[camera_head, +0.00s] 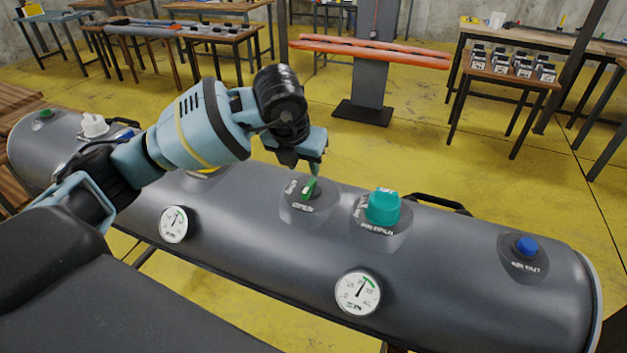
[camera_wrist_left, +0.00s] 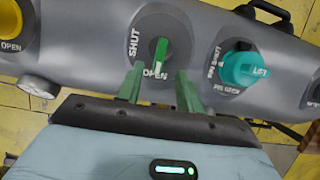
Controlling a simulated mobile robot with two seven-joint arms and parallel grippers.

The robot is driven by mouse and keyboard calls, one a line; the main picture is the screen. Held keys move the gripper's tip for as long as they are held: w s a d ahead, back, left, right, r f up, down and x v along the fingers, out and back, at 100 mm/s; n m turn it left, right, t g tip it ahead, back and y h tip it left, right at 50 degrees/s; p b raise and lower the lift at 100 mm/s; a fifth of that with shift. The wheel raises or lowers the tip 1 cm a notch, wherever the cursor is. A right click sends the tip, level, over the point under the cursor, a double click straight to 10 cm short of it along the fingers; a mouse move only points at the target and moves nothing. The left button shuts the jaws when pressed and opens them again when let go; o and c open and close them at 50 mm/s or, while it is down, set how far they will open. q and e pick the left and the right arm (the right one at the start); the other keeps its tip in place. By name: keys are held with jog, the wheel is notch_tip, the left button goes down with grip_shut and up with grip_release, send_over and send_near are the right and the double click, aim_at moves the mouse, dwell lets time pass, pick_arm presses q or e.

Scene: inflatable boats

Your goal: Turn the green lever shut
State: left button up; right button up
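The green lever (camera_head: 310,187) stands on a dark round plate on top of the grey inflatable tube. In the left wrist view the lever (camera_wrist_left: 160,52) has its white-marked end at the OPEN label; the SHUT label is to the upper left. My left gripper (camera_head: 304,168) is just above and behind the lever in the head view. In the left wrist view its two green fingers (camera_wrist_left: 160,72) are spread, one on either side of the lever's near end, with gaps showing. Whether the fingertips are down at lever height is hard to tell. My right gripper is not in view.
A teal knob (camera_head: 384,207) sits right of the lever, with a blue button (camera_head: 526,246) farther right. Two gauges (camera_head: 173,224) (camera_head: 358,292) face front. A black handle (camera_head: 437,203) lies behind the teal knob. A yellow knob (camera_wrist_left: 10,20) shows in the wrist view.

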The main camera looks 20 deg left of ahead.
aim_at(310, 183)
pick_arm(q)
jog(key=shift+x, duration=3.9)
jog(key=shift+d, duration=0.15)
grip_shut()
